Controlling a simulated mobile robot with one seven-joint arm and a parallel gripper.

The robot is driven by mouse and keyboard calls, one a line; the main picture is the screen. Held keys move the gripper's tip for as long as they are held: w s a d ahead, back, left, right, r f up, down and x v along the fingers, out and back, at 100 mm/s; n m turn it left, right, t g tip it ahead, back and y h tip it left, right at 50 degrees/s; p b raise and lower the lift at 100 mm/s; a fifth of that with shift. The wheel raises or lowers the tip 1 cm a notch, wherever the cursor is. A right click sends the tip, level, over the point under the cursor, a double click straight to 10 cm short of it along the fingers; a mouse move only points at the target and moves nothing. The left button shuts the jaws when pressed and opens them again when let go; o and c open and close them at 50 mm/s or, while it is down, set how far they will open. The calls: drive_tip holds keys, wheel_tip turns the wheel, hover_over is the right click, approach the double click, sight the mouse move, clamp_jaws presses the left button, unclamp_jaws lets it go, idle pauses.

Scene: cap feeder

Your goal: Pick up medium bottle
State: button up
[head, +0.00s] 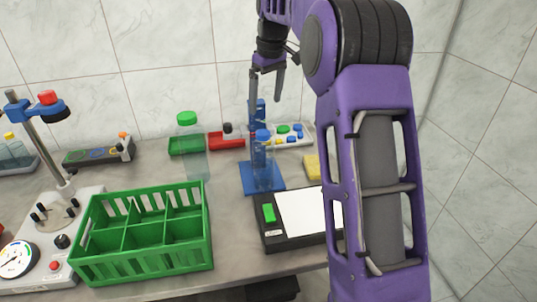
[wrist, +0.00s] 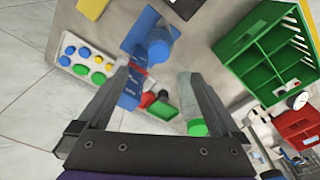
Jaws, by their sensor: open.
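A clear bottle with a blue cap (head: 263,168) stands upright on the base of a blue stand (head: 262,188). In the wrist view the blue-capped bottle (wrist: 157,38) shows beyond the fingertips. A larger clear bottle with a green cap (head: 192,150) stands to its left on the worktop; it also shows in the wrist view (wrist: 187,93). Neither bottle is labelled as medium. My gripper (head: 266,86) is open and empty, above the blue stand's upright and apart from both bottles. In the wrist view my gripper (wrist: 161,77) has its fingers wide apart.
A green divided crate (head: 140,270) stands front left, and a black device with a white plate (head: 308,212) front right. Behind are a green tray (head: 181,146), a red tray (head: 222,141) and a white cap tray (head: 300,141). A metal stand (head: 45,145) rises at left.

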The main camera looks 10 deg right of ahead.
sight(262, 133)
drive_tip(key=f, duration=0.3)
drive_tip(key=f+b, duration=0.1)
drive_tip(key=f, duration=0.3)
drive_tip(key=w+a+f+b, duration=0.1)
drive_tip(key=f, duration=0.3)
drive_tip(key=shift+w+d+f+b, duration=0.15)
drive_tip(key=shift+f+b, duration=0.1)
drive_tip(key=shift+f, duration=1.3)
drive_tip(key=shift+w+a+f+b, duration=0.1)
drive_tip(key=shift+w+f+b, duration=0.1)
drive_tip(key=shift+f, duration=1.3)
drive_tip(key=shift+r, duration=0.15)
clamp_jaws()
